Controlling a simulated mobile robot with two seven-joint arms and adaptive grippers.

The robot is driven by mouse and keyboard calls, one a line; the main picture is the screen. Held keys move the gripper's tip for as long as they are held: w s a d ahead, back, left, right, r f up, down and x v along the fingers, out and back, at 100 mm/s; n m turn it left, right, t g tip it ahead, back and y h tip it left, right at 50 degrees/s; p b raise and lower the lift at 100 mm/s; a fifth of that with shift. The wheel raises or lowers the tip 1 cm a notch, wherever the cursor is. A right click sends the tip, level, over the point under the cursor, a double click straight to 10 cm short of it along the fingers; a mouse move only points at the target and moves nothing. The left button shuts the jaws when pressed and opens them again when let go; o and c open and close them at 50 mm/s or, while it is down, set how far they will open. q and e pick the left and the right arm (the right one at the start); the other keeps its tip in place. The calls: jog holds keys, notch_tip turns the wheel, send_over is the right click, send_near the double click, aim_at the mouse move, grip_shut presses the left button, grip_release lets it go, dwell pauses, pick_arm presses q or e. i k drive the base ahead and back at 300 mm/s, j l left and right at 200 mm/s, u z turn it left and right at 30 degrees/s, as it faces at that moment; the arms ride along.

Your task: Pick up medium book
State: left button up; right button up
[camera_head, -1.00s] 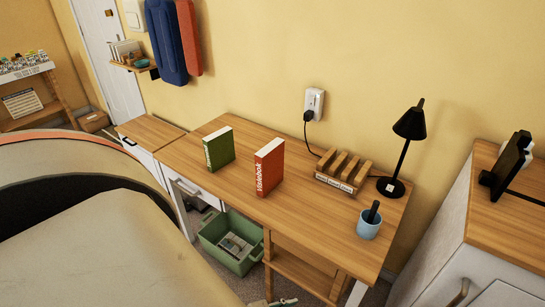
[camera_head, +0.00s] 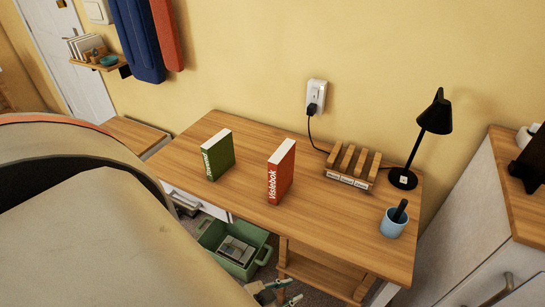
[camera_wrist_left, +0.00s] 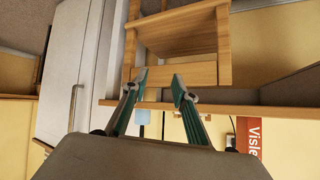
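A red book (camera_head: 281,172) with white lettering stands upright on the wooden desk (camera_head: 250,200). A smaller green book (camera_head: 218,156) stands upright to its left. I cannot tell which is the medium one. My left gripper (camera_head: 286,289) shows at the bottom edge of the head view, below the desk's front edge and apart from both books. In the left wrist view its two fingers (camera_wrist_left: 159,83) are spread with nothing between them. The red book (camera_wrist_left: 249,136) shows there upside down, partly cut off at right. My right gripper is not in view.
A wooden rack (camera_head: 352,167), black lamp (camera_head: 435,118) and blue cup (camera_head: 394,222) stand on the desk's right part. A green crate (camera_head: 236,246) sits below the desk. My large pale body part fills the lower left. Bare desktop lies around the books.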

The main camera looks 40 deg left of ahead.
aim_at(281, 164)
jog(key=j, duration=0.55)
jog(key=k+j, duration=0.1)
jog(key=j, duration=0.45)
jog(key=k+j, duration=0.1)
jog(key=j, duration=0.45)
